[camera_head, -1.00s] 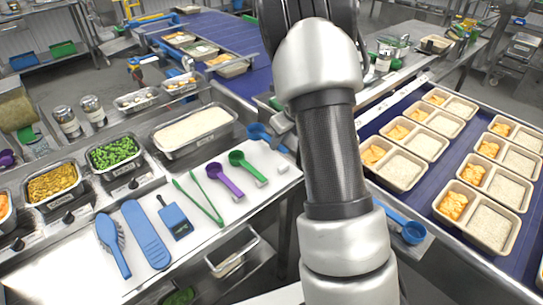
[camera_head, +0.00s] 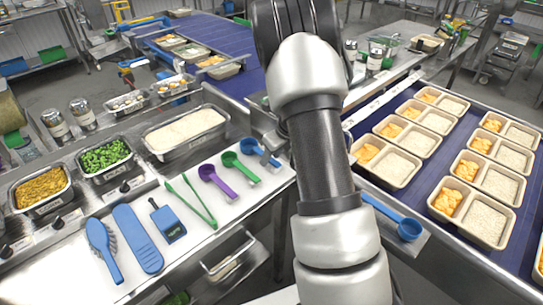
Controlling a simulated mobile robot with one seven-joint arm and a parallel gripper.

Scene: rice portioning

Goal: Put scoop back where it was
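A blue scoop (camera_head: 249,147) is at the right end of the white board (camera_head: 232,205), beside the green scoop (camera_head: 231,159), its handle running right and down toward my arm. I cannot tell whether it rests on the board or is just above it. Only a grey part of my gripper (camera_head: 277,142) shows, close to this scoop's handle. My arm hides the fingers and their hold. A purple scoop (camera_head: 207,172) lies left of the green one. A second blue scoop (camera_head: 409,229) lies on a ledge right of my arm, by the blue conveyor (camera_head: 437,200).
A rice pan (camera_head: 185,132) stands behind. Several filled trays (camera_head: 482,215) stand on the right conveyor.

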